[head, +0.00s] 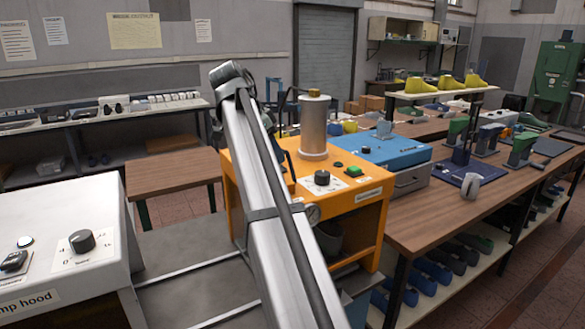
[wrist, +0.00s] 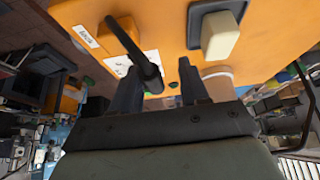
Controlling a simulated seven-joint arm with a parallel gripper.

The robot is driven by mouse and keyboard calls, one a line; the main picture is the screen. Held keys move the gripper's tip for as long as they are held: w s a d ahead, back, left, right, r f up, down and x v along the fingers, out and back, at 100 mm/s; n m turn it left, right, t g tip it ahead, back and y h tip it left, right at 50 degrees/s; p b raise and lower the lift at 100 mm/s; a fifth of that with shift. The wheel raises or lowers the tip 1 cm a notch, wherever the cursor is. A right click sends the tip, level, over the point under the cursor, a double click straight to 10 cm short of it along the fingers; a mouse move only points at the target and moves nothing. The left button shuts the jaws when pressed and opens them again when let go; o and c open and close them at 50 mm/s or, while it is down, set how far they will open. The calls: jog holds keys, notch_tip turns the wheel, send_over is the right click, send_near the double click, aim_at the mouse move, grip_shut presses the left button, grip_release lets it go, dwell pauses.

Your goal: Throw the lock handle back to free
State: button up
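In the wrist view the lock handle (wrist: 135,55) is a black lever slanting across the orange machine face (wrist: 185,50). It runs from upper left down to its thick end near my fingers. My gripper (wrist: 160,88) is open, its dark fingers apart and pointing at the face. The handle's end shows between the fingers, nearer the left one; I cannot tell if they touch. In the head view the orange machine (head: 370,215) stands in the middle, partly hidden by my silver arm. I cannot make out the gripper or lock handle clearly there.
A white label (wrist: 85,36) sits left of the handle, and a beige block on a grey plate (wrist: 220,35) is to the right. A metal cylinder (head: 313,125) tops the orange machine. A blue machine (head: 385,148) and a wooden bench (head: 435,210) lie right; a white hood unit (head: 60,240) lies left.

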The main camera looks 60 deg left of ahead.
dwell(0.7)
jog(key=shift+d, duration=0.35)
jog(key=shift+r, duration=0.1)
jog(key=v, duration=0.6)
jog(key=shift+s+r, duration=0.2)
jog(key=shift+r, duration=0.15)
jog(key=shift+c, duration=0.2)
dwell(0.9)
